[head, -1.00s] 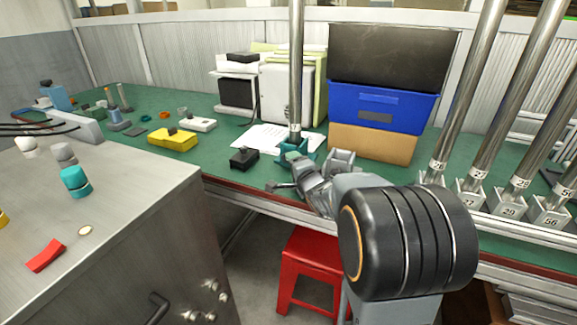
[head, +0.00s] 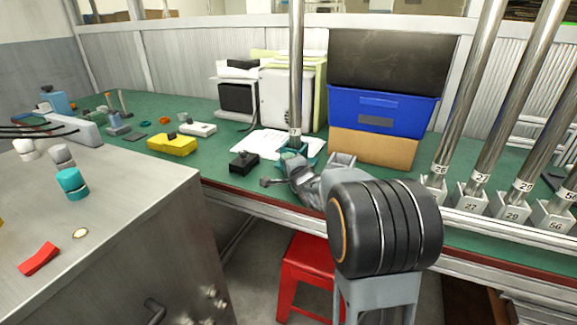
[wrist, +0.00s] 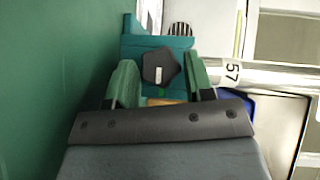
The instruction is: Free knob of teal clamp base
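The teal clamp base (head: 284,153) stands on the green bench under an upright metal pole (head: 296,75). In the wrist view the clamp base (wrist: 157,43) shows its dark lobed knob (wrist: 160,67) facing me. My gripper (wrist: 161,80) has its two green fingers apart, one on each side of the knob. The knob's top reaches slightly past the fingertips, and I cannot tell whether either finger touches it. In the head view my gripper (head: 292,161) is right at the clamp base and hides part of it, including the knob.
A black box (head: 244,162) sits left of my gripper, with white paper (head: 262,139) behind. A blue bin (head: 380,108) on a cardboard box stands to the right. Several more poles in numbered bases line the right. A red stool (head: 306,270) is below the bench edge.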

